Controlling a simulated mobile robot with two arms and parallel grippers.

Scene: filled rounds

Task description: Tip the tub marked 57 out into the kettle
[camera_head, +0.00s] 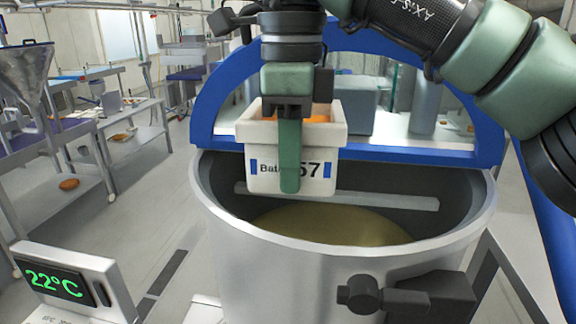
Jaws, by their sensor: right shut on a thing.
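The white tub (318,178) is marked "57" on its front, with the word before it partly covered by my finger. It is upright, and some orange contents show at its top. My right gripper (289,150) is shut on the tub's near wall and holds it above the kettle's opening. The kettle (300,265) is a large round metal vessel with a yellowish-brown mass (335,226) low inside and a pale bar across its far inner side. My left gripper is not in view.
A blue arched frame (225,88) stands behind the kettle. A display (62,283) reading 22°C is at the lower left. A dark handle or valve (420,297) sticks out at the kettle's front. Shelving (130,130) and a metal funnel (25,65) stand at the left, with open floor between.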

